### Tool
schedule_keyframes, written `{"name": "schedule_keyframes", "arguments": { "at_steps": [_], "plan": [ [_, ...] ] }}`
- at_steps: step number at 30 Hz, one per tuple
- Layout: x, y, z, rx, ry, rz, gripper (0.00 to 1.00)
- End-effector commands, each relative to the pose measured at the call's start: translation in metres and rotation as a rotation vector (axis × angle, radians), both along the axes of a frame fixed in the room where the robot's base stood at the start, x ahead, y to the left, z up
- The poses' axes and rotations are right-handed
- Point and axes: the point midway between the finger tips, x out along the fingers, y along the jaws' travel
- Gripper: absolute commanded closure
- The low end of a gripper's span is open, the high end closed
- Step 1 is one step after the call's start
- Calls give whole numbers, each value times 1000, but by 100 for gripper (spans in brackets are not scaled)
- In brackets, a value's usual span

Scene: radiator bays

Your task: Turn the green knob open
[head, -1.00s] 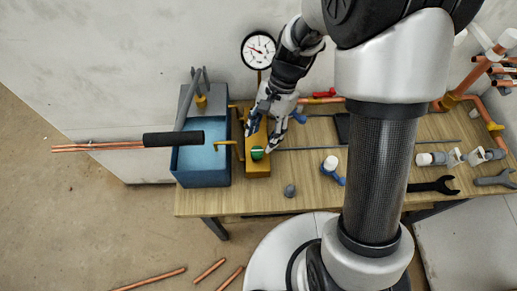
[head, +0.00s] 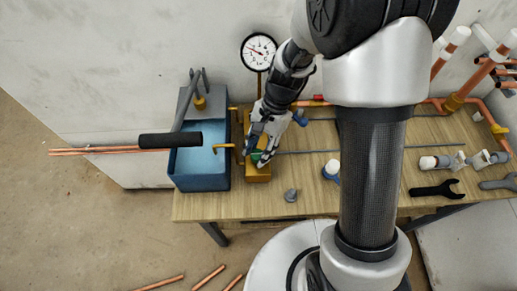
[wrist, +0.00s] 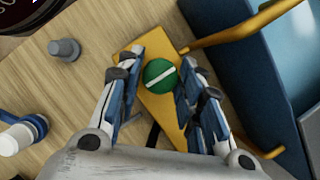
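The green knob (wrist: 160,76) is round with a white bar across its top. It sits on a yellow block (wrist: 150,109) beside the blue water tank. In the wrist view the fingers of my gripper (wrist: 162,84) stand on either side of the knob, with a gap visible on the left and a narrow one on the right. The gripper is open around the knob. In the head view my gripper (head: 258,150) is over the block and hides most of the knob (head: 257,156).
The blue tank (head: 200,178) of water stands left of the block, with a yellow spout (wrist: 245,27) reaching over it. A gauge (head: 259,51) stands behind. A grey fitting (wrist: 64,49), a blue-handled valve (head: 331,170) and a wrench (head: 437,189) lie on the wooden bench (head: 240,206).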

Motion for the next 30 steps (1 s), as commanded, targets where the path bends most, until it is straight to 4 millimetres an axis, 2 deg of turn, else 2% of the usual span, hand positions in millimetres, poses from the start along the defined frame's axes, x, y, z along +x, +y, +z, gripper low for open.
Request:
{"name": "schedule_keyframes", "arguments": {
  "at_steps": [11,20,30],
  "plan": [
    [0,0,0,0,0,0,93],
    [0,0,1,0,0,41,93],
    [1,2,2,-1,2,264,93]
  ]
}}
